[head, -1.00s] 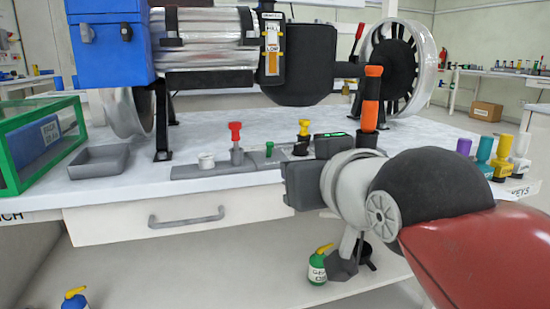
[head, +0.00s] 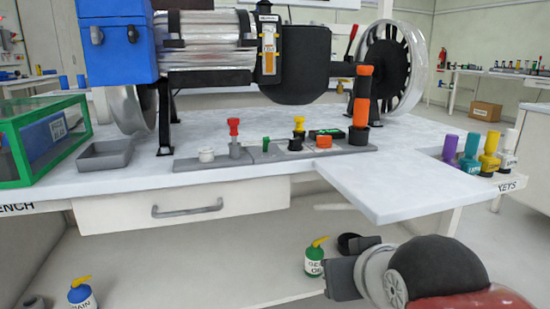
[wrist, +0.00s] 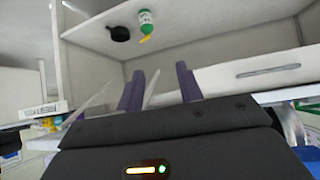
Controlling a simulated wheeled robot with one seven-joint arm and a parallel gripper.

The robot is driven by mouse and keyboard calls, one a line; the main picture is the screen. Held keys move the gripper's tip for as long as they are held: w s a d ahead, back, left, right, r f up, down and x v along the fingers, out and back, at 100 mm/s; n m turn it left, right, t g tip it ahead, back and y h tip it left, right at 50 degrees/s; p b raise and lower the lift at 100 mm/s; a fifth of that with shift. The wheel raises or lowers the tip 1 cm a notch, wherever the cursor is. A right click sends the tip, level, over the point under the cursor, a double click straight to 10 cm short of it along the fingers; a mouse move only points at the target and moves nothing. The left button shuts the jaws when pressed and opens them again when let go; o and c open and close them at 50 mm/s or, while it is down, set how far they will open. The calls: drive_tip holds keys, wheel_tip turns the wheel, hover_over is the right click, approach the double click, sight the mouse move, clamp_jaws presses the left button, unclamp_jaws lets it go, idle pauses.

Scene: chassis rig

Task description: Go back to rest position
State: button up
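My gripper (head: 343,278) hangs low in the head view, below the bench top and in front of the lower shelf. Its fingers are hard to make out there. In the wrist view the two purple fingers (wrist: 160,84) stand apart with nothing between them. The wrist picture is upside down, with the bench's drawer and lower shelf behind the fingers. My gripper touches nothing that I can see.
The bench top (head: 225,184) carries a grey tool strip (head: 215,162) and a grey tray (head: 105,154). A white leaf (head: 390,190) juts out from the bench above my gripper. A green bottle (head: 314,262) stands on the lower shelf (head: 210,268), left of my gripper.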

drive_tip(key=s+d+f+m+g+h, duration=0.1)
drive_tip(key=s+d+f+g, duration=0.15)
drive_tip(key=f, duration=0.35)
drive_tip(key=s+d+f+g, duration=0.2)
drive_tip(key=s+f, duration=0.2)
drive_tip(key=f, duration=0.2)
wheel_tip(320, 180, up, 13)
drive_tip(key=p, duration=1.2)
drive_tip(key=shift+s+f+p, duration=0.15)
drive_tip(key=shift+s+p, duration=0.05)
drive_tip(key=shift+p, duration=0.2)
